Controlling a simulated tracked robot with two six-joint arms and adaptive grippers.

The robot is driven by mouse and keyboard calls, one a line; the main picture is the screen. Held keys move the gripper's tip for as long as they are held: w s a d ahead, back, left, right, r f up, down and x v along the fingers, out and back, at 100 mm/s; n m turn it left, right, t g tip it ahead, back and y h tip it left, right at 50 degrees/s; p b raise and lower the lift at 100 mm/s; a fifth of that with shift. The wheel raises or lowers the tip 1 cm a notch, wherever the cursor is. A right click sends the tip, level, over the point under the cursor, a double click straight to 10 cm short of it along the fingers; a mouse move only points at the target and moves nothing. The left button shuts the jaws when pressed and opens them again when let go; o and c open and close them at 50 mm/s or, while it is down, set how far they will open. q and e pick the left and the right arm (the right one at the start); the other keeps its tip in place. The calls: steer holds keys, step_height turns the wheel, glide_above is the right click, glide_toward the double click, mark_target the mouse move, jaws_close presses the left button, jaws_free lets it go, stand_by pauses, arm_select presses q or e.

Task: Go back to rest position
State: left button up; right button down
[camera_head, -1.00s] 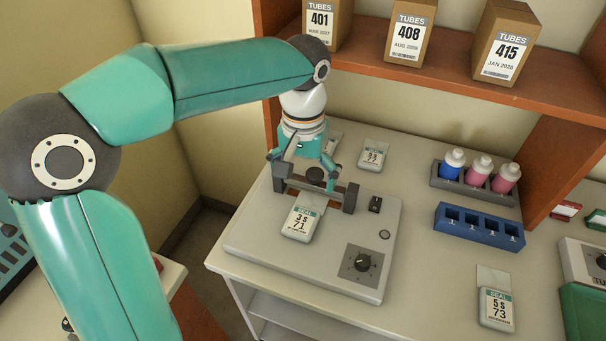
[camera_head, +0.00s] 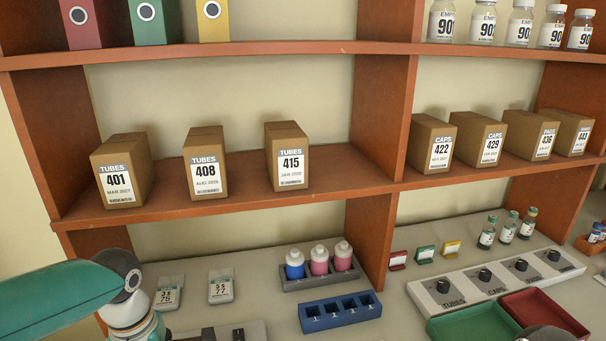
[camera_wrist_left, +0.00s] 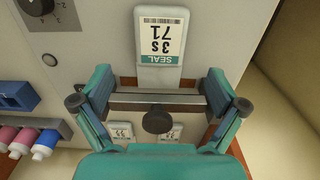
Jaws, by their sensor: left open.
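My left gripper (camera_wrist_left: 157,92) is open in the left wrist view. Its fingers stand apart at either end of the grey crossbar of the sealing device (camera_wrist_left: 105,20), with a dark round knob (camera_wrist_left: 157,121) between them. A white pouch labelled SEAL 3S 71 (camera_wrist_left: 161,38) lies on the device just beyond the bar. I cannot tell whether the fingers touch the bar. In the head view my left arm comes in at the lower left, and its gripper is below the frame.
Above the bench, a shelf (camera_head: 240,198) holds TUBES boxes (camera_head: 207,165) and CAPS boxes (camera_head: 432,142). On the bench are two white pouches (camera_head: 221,286), a grey rack with bottles (camera_head: 320,278), a blue rack (camera_head: 340,312), a dial panel (camera_head: 497,280), and green (camera_head: 470,323) and red trays (camera_head: 545,315).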

arm_select(q)
steer(key=shift+f, duration=2.8)
steer(key=shift+r, duration=0.1)
